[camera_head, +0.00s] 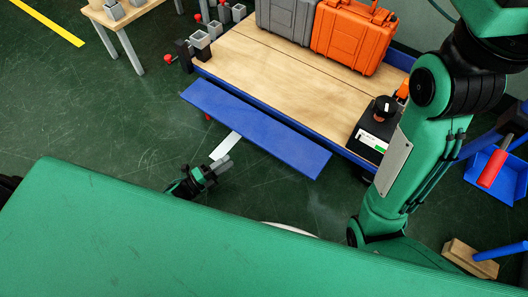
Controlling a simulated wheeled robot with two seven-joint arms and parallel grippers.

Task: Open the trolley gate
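The trolley has a wooden deck (285,78) in a blue frame. Its gate, a long blue panel (255,126), runs along the near side of the deck, its face turned up to the camera. I cannot tell its exact tilt. My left gripper (225,164) is just below the panel's near edge, left of its middle, with grey fingers pointing right and up. A small white strip (225,146) shows between the fingers and the panel. I see no clear contact with the panel, and the finger gap is too small to judge. My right gripper is out of view.
A grey case (287,18) and an orange case (352,36) stand on the deck's far side. A black device (376,130) sits at its right end, grey holders (200,42) at its left. A blue bin (497,172) is at right.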

